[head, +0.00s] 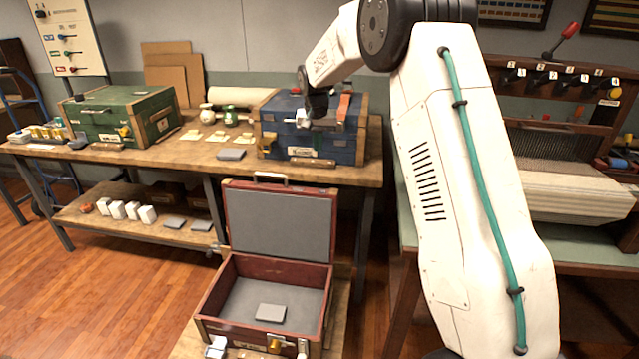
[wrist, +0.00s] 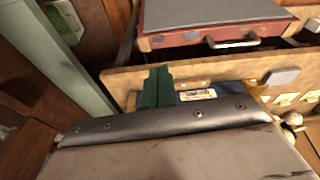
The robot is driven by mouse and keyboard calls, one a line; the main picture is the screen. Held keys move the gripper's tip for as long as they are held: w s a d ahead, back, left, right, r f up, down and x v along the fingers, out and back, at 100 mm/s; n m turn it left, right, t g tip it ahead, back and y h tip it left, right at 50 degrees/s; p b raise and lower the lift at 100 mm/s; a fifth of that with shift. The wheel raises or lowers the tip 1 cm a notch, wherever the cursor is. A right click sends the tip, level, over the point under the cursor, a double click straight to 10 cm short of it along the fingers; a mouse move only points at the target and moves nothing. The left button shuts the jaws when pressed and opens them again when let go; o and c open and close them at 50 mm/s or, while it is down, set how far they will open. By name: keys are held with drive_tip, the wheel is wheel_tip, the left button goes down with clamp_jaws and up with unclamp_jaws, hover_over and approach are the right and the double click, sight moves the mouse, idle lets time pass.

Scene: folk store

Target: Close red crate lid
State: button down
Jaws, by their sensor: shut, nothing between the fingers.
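The red crate (head: 215,313) stands open on a low wooden surface in the head view, with a small grey block (head: 271,313) inside. Its grey-lined lid (head: 280,222) stands raised at the back, with a metal handle (head: 271,177) on its top edge. In the wrist view the lid's red edge (wrist: 190,38) and handle show at the top. My gripper (head: 303,117) is above and behind the lid, close to the blue crate, apart from the lid. Its dark green fingers (wrist: 158,86) are together and empty in the wrist view.
The blue crate (head: 340,144) stands on the workbench (head: 195,155) behind the lid; a green crate (head: 122,115) stands further left. A loom (head: 570,190) stands at the right. Open floor (head: 110,290) lies left of the red crate.

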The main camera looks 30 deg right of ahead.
drive_tip(key=shift+m, duration=0.6)
drive_tip(key=w+d+f, duration=0.1)
drive_tip(key=w+f, duration=0.2)
drive_tip(key=f, duration=0.3)
drive_tip(key=w+d+f, duration=0.2)
drive_tip(key=f, duration=0.5)
drive_tip(key=w+d+f, duration=0.2)
drive_tip(key=w+f, duration=0.1)
drive_tip(key=f, duration=0.4)
drive_tip(key=shift+w+f, duration=0.1)
drive_tip(key=shift+w, duration=0.25)
